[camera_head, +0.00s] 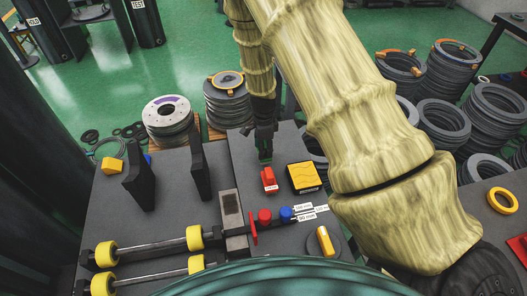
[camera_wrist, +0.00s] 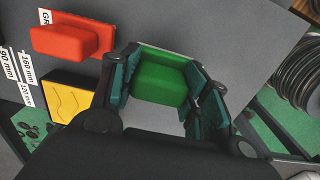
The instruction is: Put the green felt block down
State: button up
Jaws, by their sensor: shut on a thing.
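The green felt block (camera_wrist: 160,76) sits between the two fingers of my gripper (camera_wrist: 163,88) in the wrist view. The fingers are shut on its sides. In the head view my gripper (camera_head: 265,151) points down over the grey table (camera_head: 243,160), behind the red block (camera_head: 269,180). The green block is mostly hidden there by the dark fingers. I cannot tell whether its underside touches the table.
The red block also shows in the wrist view (camera_wrist: 72,41), left of the green block. A yellow box (camera_head: 303,177) lies right of the red block. Dark upright plates (camera_head: 200,170) stand to the left. Rods with yellow rings (camera_head: 195,238) lie in front. Stacked discs (camera_head: 228,100) stand behind the table.

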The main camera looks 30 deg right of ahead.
jog(key=shift+f, duration=1.25)
jog(key=shift+f, duration=0.15)
jog(key=o, duration=1.1)
notch_tip(320, 180, up, 12)
jog(key=shift+r, duration=0.15)
